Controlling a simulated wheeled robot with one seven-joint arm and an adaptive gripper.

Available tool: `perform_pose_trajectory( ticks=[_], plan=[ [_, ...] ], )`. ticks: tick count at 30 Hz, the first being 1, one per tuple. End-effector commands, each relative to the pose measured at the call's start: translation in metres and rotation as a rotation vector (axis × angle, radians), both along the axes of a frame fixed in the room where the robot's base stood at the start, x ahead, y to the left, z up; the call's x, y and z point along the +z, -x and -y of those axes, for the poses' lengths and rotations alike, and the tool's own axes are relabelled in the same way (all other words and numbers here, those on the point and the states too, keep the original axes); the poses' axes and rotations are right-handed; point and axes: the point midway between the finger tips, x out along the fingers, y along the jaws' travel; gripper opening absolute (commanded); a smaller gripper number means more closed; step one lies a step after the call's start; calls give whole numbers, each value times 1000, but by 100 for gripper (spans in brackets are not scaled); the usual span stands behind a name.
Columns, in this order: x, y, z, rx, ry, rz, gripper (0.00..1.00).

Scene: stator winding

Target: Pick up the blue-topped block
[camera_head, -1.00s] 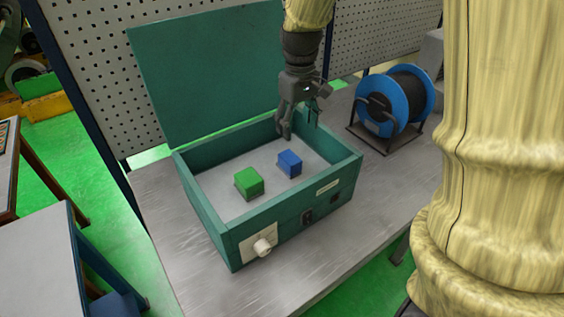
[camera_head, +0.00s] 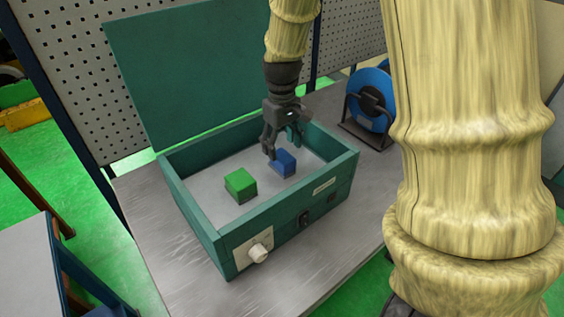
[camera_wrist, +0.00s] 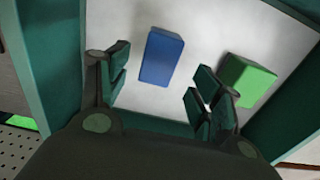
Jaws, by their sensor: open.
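The blue-topped block (camera_head: 283,163) lies on the pale floor of the open green box (camera_head: 222,248), toward its right side. My gripper (camera_head: 281,150) is inside the box opening, just behind and above this block, with its fingers apart and empty. In the wrist view the blue block (camera_wrist: 162,57) lies ahead of the gap between the open fingers (camera_wrist: 160,92), nearer the left finger. A green block (camera_head: 240,185) sits left of the blue one; in the wrist view it (camera_wrist: 247,80) is partly hidden by the right finger.
The box walls surround both blocks, and its raised lid (camera_head: 190,75) stands behind. A blue cable reel (camera_head: 372,100) stands on the bench to the right. The bench (camera_head: 175,235) is clear in front of the box. A perforated panel (camera_head: 85,60) rises behind.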

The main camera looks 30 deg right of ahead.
Motion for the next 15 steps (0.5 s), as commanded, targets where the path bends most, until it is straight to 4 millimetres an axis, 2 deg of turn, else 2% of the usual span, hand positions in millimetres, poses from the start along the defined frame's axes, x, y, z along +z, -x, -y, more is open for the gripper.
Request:
perform_pose_trajectory(
  ticks=[5,15],
  plan=[
    [-7,0,0,0,0,-2,65],
    [-39,-2,2,0,0,-3,65]
  ],
)
